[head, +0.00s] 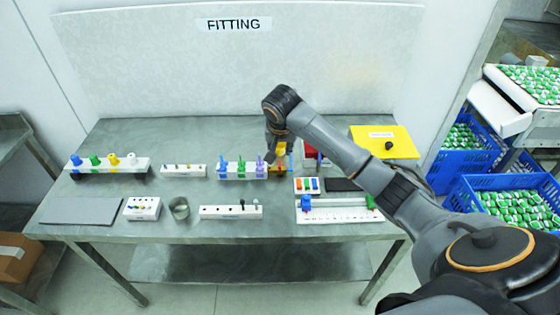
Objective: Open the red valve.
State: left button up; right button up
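No red valve shows clearly. A red object (313,152) is partly hidden behind my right forearm, and I cannot tell what it is. My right gripper (272,158) points down over the right end of a clear rack (243,176) with blue, green and purple pieces. It is beside a yellow-orange part (283,170), and the wrist hides some of that part. The fingertips are too small and dark to tell open from shut, or whether they touch anything. My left gripper is not in view.
A white rack (108,168) with coloured knobs stands at the left. A yellow box (400,150) with a black knob is at the right. White blocks, a metal ring (179,208) and a ruled tray (340,217) lie in front. A grey plate (80,211) is at front left.

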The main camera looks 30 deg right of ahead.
jog(key=p+x, duration=0.1)
jog(key=x, duration=0.9)
jog(key=shift+f, duration=0.2)
grip_shut()
